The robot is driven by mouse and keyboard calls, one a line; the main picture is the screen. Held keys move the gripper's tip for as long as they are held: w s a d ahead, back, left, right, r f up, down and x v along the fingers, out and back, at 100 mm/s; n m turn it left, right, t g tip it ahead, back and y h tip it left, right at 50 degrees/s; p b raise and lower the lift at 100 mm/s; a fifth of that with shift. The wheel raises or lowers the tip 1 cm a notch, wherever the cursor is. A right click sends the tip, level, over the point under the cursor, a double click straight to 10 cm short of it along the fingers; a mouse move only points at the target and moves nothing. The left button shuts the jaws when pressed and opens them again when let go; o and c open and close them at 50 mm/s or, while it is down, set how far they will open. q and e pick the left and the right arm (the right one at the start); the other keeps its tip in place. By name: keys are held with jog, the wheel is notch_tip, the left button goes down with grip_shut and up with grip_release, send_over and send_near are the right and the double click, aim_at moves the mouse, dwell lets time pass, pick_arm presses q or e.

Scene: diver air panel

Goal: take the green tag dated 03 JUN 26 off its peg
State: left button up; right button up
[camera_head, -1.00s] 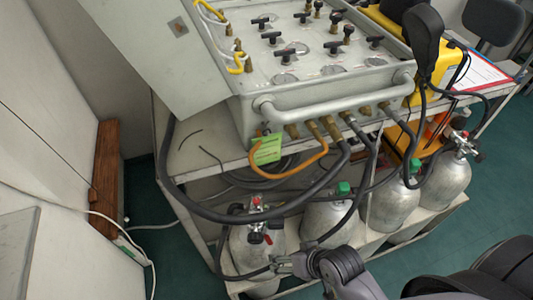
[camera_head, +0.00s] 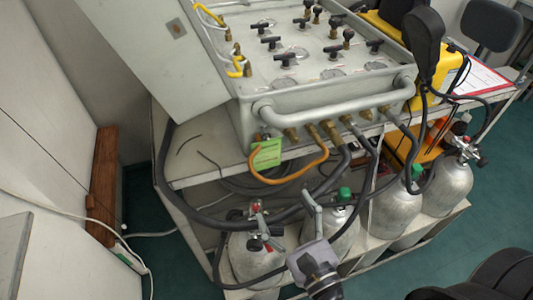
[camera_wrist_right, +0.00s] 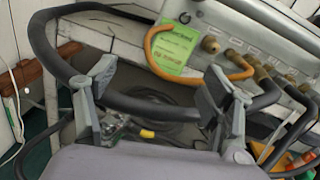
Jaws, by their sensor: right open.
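The green tag (camera_head: 267,153) hangs at the front left of the grey air panel, beside an orange hose. In the right wrist view the green tag (camera_wrist_right: 173,48) shows nearly face-on, with its ring at the top; its date is too blurred to read. The peg itself is not clear. My right gripper (camera_head: 303,215) is below and to the right of the tag in the head view. In the wrist view its fingers (camera_wrist_right: 155,90) are spread wide with nothing between them, and the tag lies beyond them. My left gripper is not in view.
The orange hose (camera_head: 288,180) and thick black hoses (camera_wrist_right: 150,106) loop close around the tag. The grey panel (camera_head: 330,100) with its front rail stands on a cart. Silver cylinders (camera_head: 393,210) with valves stand below, near my right arm.

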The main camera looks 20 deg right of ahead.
jog(key=d+m+h, duration=0.1)
jog(key=m, duration=0.1)
jog(key=p, duration=0.5)
send_near(267, 155)
jog(key=w, duration=0.4)
jog(key=shift+w+a+r+p, duration=0.15)
jog(key=shift+w+p, duration=0.3)
jog(key=shift+w, duration=1.05)
jog(key=shift+w+a+r+p, duration=0.15)
jog(key=shift+w+p, duration=0.3)
jog(key=shift+w, duration=1.1)
jog(key=shift+f, duration=0.15)
jog(key=shift+c, duration=0.4)
jog(key=c, duration=0.7)
